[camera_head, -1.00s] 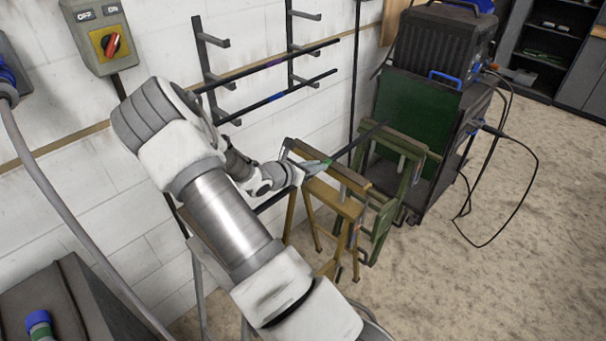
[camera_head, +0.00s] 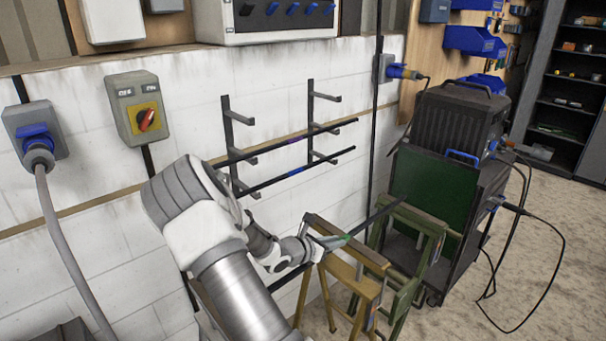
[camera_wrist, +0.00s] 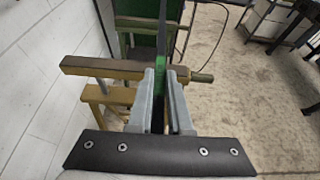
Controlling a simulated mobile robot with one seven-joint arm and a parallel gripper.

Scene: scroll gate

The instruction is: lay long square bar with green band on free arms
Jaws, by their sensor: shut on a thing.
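My gripper (camera_head: 322,244) is shut on the long dark square bar (camera_head: 378,215) at its green band (camera_head: 336,241). In the wrist view the fingers (camera_wrist: 163,74) close on both sides of the green band (camera_wrist: 161,62), and the bar runs away from me. The bar lies over the yellow trestle and reaches towards the green one; I cannot tell whether it touches them. The wall rack (camera_head: 228,135) has two uprights with three arm levels. The top arms (camera_head: 326,98) are free. A bar with a purple band (camera_head: 294,141) lies on the middle arms, one with a blue band (camera_head: 296,172) on the lower arms.
The yellow trestle (camera_head: 345,258) and green trestle (camera_head: 418,222) stand below the bar. A cart (camera_head: 470,195) with a black machine (camera_head: 455,122) and hanging cables stands at right. A switch box (camera_head: 141,107) and a plug socket (camera_head: 35,133) are on the left wall.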

